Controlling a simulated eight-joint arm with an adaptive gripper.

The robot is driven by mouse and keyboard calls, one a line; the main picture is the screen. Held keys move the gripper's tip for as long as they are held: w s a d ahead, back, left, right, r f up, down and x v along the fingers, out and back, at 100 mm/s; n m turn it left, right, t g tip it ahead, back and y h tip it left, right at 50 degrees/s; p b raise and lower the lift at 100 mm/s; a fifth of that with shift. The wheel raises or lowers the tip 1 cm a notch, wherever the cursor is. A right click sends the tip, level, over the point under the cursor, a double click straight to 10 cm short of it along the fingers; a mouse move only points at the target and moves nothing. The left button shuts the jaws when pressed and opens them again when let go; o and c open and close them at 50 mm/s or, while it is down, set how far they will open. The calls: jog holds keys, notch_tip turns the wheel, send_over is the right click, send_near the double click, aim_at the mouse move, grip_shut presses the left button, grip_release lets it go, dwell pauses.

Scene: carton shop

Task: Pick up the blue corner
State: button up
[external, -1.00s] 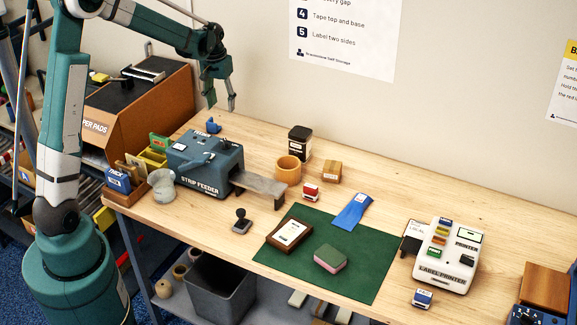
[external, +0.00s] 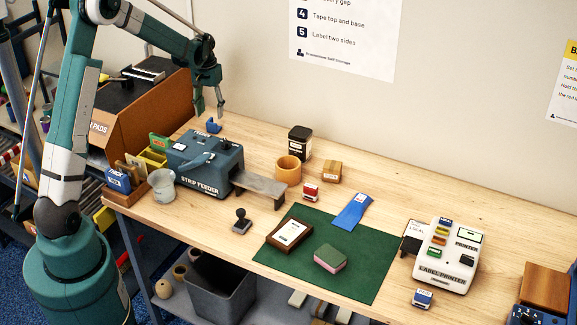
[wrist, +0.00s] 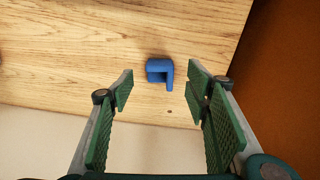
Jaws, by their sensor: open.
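The blue corner (external: 213,126) is a small blue L-shaped piece on the wooden table, behind the strip feeder near the wall. In the wrist view the blue corner (wrist: 160,71) lies ahead of the fingertips, between their lines. My gripper (external: 208,112) is just above it in the external view, pointing down. In the wrist view my gripper (wrist: 158,83) is open, with green pads apart on both sides and nothing between them. The blue corner appears untouched.
The strip feeder (external: 205,165) stands right in front of the corner. A brown pad box (external: 150,120) is to its left, and its orange-brown side shows at the right in the wrist view. The wall is close behind. A dark jar (external: 299,143) stands to the right.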

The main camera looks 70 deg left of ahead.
aim_at(211, 122)
jog(key=shift+f, duration=1.2)
jog(key=shift+f, duration=2.6)
jog(key=c, duration=0.7)
